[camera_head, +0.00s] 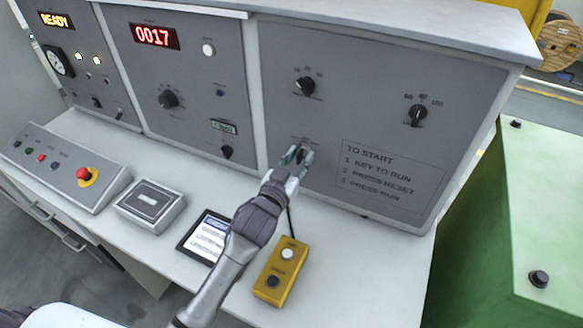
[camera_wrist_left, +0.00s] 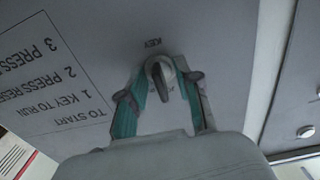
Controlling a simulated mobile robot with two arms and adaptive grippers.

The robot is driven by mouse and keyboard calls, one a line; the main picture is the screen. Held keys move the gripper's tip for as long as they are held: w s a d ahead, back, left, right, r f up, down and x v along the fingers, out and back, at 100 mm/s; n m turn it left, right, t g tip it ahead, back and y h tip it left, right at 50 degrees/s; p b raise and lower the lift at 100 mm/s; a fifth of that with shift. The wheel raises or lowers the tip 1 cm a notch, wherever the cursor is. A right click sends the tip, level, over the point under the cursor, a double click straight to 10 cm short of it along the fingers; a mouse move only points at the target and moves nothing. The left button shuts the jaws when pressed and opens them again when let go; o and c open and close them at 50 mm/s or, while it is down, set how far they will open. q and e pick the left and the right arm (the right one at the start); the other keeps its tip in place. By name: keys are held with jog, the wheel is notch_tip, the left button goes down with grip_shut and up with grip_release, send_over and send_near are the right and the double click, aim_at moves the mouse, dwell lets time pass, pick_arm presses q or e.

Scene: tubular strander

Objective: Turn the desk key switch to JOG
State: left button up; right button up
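The desk key switch (camera_wrist_left: 160,72) shows in the left wrist view as a round grey switch with a key in it, below an upside-down "KEY" label. Its position markings are too small or covered to read. My left gripper (camera_head: 298,155) is at the desk's right panel and hides most of the switch in the head view. In the left wrist view the gripper (camera_wrist_left: 160,90) is open, with one teal-padded finger on each side of the key. Gaps show between the fingers and the key. My right gripper is not in view.
The panel (camera_head: 350,120) carries two other knobs (camera_head: 305,86) (camera_head: 418,115) and a "TO START" notice (camera_head: 392,178). A yellow button box (camera_head: 281,272), a tablet (camera_head: 207,238) and a grey box (camera_head: 150,207) lie on the desktop. A red emergency button (camera_head: 84,174) is at left.

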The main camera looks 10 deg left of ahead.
pick_arm(q)
jog(key=s+a, duration=0.2)
jog(key=s, duration=0.9)
jog(key=shift+s, duration=0.15)
jog(key=shift+a, duration=0.1)
